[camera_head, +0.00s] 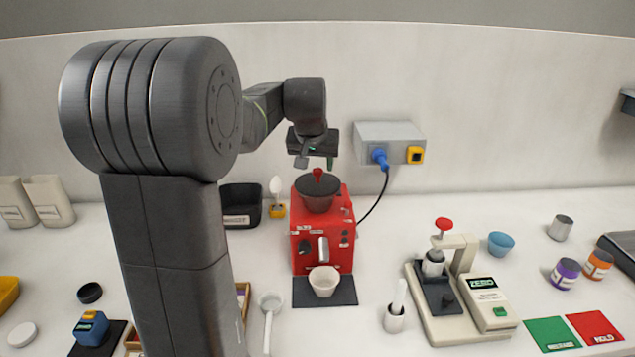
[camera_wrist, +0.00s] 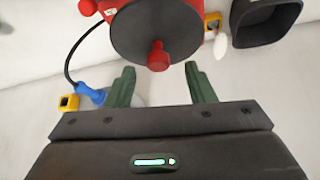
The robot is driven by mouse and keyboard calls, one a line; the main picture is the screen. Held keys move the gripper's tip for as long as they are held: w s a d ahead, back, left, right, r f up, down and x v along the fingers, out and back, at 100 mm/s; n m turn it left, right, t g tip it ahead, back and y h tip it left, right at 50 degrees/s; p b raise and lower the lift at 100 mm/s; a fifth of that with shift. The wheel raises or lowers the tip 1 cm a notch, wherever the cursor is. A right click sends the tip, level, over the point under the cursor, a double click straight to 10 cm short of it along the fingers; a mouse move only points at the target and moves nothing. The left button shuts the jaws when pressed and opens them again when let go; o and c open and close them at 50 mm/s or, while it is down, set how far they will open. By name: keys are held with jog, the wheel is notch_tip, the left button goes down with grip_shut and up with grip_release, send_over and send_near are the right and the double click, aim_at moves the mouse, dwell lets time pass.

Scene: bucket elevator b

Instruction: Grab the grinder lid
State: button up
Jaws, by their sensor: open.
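The red grinder (camera_head: 322,235) stands on the bench near the back wall. Its dark round lid (camera_head: 315,187) sits on top, with a red knob (camera_head: 318,174) in the middle. In the wrist view the lid (camera_wrist: 150,25) shows as a dark disc and its red knob (camera_wrist: 158,56) points toward my fingers. My gripper (camera_head: 316,162) is above the lid in the head view. In the wrist view my gripper (camera_wrist: 158,82) is open, its two green fingers apart and empty. The knob lies between them sideways, just beyond the fingertips, with no visible contact.
A grey wall box (camera_head: 390,143) with a blue plug and black cable is right of the grinder. A white cup (camera_head: 324,281) stands on the dark mat in front. A black bin (camera_head: 241,205) and a white spoon-like tool (camera_head: 275,188) are to the left.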

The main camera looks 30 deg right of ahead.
aim_at(318, 169)
jog(key=x, duration=0.3)
jog(key=shift+w+d+f+p, duration=0.1)
jog(key=shift+d+f+p, duration=0.1)
jog(key=shift+f+p, duration=0.15)
grip_shut()
jog(key=shift+r, duration=0.1)
